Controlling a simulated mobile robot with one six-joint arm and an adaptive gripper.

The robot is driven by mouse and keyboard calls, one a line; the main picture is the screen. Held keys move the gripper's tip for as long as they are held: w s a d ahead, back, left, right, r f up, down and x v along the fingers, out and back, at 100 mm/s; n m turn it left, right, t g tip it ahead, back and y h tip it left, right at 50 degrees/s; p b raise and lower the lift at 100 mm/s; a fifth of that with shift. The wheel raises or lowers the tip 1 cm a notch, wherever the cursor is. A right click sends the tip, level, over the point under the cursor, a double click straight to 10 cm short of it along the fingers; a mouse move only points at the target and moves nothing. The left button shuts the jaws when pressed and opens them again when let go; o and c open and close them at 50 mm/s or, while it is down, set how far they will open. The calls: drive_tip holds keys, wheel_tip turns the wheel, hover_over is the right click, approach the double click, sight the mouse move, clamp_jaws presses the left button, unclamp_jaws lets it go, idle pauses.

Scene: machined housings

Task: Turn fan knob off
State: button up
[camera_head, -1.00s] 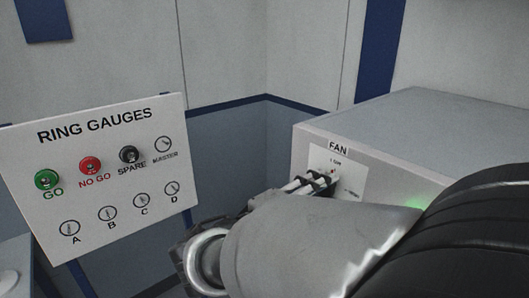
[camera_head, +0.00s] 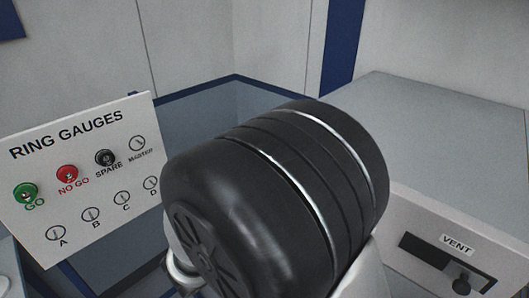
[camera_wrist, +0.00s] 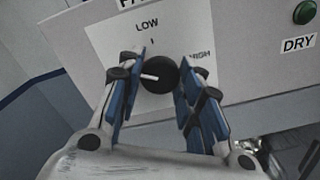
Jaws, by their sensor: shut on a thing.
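The fan knob (camera_wrist: 162,76) is round and black with a white pointer line. It sits on a white plate (camera_wrist: 108,42) on the grey housing's front. In the wrist view the plate reads LOW above the knob and HIGH to its right. The pointer points to the left, away from both words. My gripper (camera_wrist: 160,62) has its blue-padded fingers on either side of the knob, shut on it. In the head view my arm hides the knob, its plate and my gripper. Any mark on the plate's left is hidden behind the left finger.
A green button (camera_wrist: 305,12) labelled DRY is to the right in the wrist view. In the head view the housing (camera_head: 450,120) has a VENT slider (camera_head: 461,285) at lower right. A RING GAUGES board (camera_head: 90,150) stands at left.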

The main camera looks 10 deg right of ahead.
drive_tip(key=shift+r+n+p, duration=0.1)
drive_tip(key=shift+n+p, duration=2.7)
drive_tip(key=shift+p, duration=0.15)
drive_tip(key=o, duration=1.1)
drive_tip(key=shift+a, duration=0.1)
drive_tip(key=v, duration=1.2)
